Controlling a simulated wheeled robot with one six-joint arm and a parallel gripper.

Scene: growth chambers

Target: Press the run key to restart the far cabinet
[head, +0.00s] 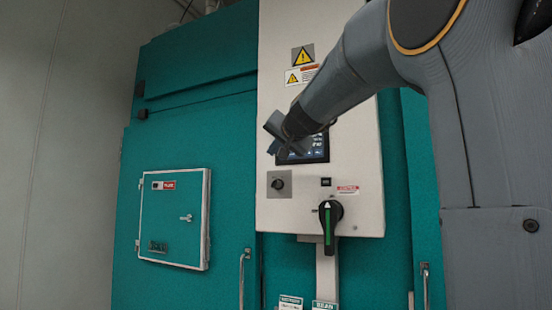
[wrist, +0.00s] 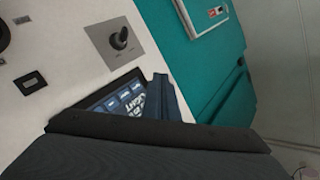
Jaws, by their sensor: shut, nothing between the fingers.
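The teal cabinet (head: 225,135) carries a pale control panel (head: 350,190) with a dark touchscreen (head: 318,150). My gripper (head: 270,138) is at the left side of the screen and covers part of it. In the wrist view my shut, empty fingers (wrist: 161,80) stand over the edge of the screen (wrist: 125,98), which shows several blue tiles and white markings. The labels are too small to read, so I cannot tell which one is the run key. I cannot tell whether the fingertips touch the screen.
Below the screen are a black selector knob (head: 279,184), a small black module (head: 326,182) and a large rotary handle (head: 329,222) with a green stripe. A small framed door (head: 172,215) is at the left. A bare grey wall (head: 60,150) is further left.

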